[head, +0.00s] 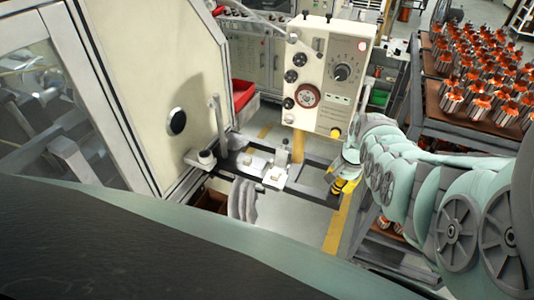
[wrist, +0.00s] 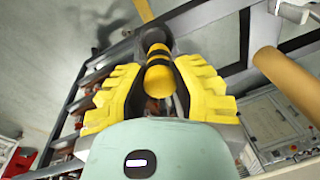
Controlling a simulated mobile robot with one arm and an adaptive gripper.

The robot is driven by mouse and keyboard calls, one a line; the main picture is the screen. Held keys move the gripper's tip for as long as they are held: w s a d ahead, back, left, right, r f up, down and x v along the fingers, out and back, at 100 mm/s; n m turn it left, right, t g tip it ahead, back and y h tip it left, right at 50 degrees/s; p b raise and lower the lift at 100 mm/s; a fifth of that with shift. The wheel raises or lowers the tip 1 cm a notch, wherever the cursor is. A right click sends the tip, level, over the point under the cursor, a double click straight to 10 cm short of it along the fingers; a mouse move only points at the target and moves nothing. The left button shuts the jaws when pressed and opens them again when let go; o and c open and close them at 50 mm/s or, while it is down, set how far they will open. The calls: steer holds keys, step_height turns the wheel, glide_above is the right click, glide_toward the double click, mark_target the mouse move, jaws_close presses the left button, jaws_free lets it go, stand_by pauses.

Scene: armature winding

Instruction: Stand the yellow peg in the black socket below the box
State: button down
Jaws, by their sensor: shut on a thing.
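The yellow peg (wrist: 159,80) is a short cylinder with black parts toward its far end. In the wrist view it sits between the yellow-padded fingers of my gripper (wrist: 160,72), which is shut on it. In the head view my gripper (head: 344,182) is low, below and slightly right of the box (head: 322,85), a pale panel with dials and knobs. The peg is too small there to tell from the yellow fingers.
A tan post (wrist: 285,82) stands at right in the wrist view. A dark metal frame (head: 315,190) with pale fixtures (head: 262,168) lies left of my gripper. A rack of copper-wound armatures (head: 483,75) is at right. A machine door (head: 150,75) is at left.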

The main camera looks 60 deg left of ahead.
steer(key=shift+f+b, duration=1.5)
stand_by(0.5)
steer(key=c, duration=0.8)
jaws_free()
steer(key=shift+r, duration=0.2)
step_height(320, 180, up, 12)
steer(key=d, duration=0.1)
steer(key=shift+s+d+f, duration=0.2)
steer(key=shift+d, duration=0.15)
steer(key=shift+w, duration=0.1)
